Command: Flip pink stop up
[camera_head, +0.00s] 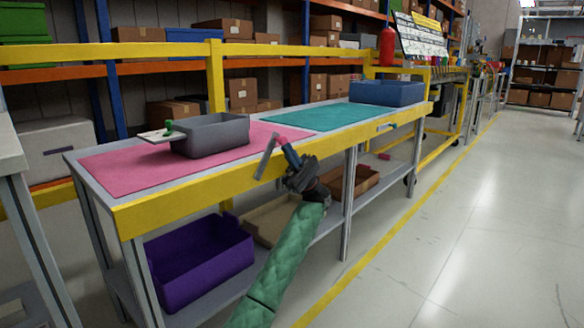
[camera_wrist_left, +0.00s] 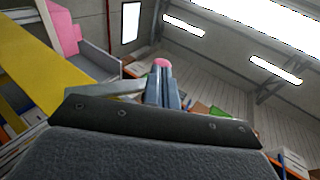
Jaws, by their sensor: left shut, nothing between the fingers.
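A small pink piece, which looks like the pink stop (camera_head: 279,138), shows at the front edge of the workbench, just beyond my left fingertips. Its rounded pink end (camera_wrist_left: 162,63) also shows in the left wrist view, right above the fingertips. A flat grey bar (camera_head: 265,157) stands tilted beside it, to the left of the fingers. My left gripper (camera_head: 290,155) is shut and empty, pointing up at the pink piece; its fingers (camera_wrist_left: 166,85) show in the wrist view. I cannot tell whether they touch it. My right gripper is out of view.
The workbench has a yellow front rail (camera_head: 190,195), a pink mat (camera_head: 115,167) and a teal mat (camera_head: 310,117). A grey bin (camera_head: 215,140) and a blue bin (camera_head: 387,93) stand on it. A purple bin (camera_head: 200,265) sits below. The floor at right is clear.

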